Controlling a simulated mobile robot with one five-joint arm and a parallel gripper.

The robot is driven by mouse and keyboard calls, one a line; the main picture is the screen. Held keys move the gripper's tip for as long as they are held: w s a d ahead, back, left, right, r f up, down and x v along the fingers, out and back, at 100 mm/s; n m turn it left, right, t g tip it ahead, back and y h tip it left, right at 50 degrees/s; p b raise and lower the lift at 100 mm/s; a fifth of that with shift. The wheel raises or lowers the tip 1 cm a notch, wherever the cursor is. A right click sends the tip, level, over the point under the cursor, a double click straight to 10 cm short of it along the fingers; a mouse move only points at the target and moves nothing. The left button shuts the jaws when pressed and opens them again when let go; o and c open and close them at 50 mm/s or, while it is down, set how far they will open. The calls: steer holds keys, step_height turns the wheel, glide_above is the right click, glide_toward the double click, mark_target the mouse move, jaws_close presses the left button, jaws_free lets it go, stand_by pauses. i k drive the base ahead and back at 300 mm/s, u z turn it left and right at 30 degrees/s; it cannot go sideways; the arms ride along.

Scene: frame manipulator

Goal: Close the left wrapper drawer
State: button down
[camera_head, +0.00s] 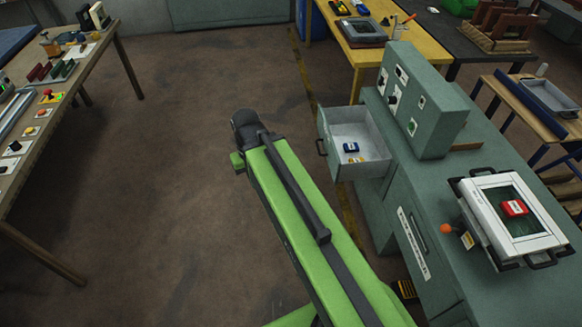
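The open drawer (371,134) sticks out to the left from the grey-green cabinet in the right half of the view. It has a dark handle (321,146) on its front. The fingers of my gripper do not show.
A control box (425,98) stands on the cabinet. A white framed unit (487,197) with a red item (514,208) sits on the cabinet top at right. A wooden table (20,185) with tools is at left. The brown floor between is clear.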

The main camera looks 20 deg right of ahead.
mark_target(337, 126)
steer(key=z, duration=0.15)
steer(key=i, duration=1)
steer(key=u, duration=0.45)
steer(key=k, duration=0.8)
steer(key=z, duration=0.25)
steer(key=i, duration=0.95)
steer(key=u, duration=0.1)
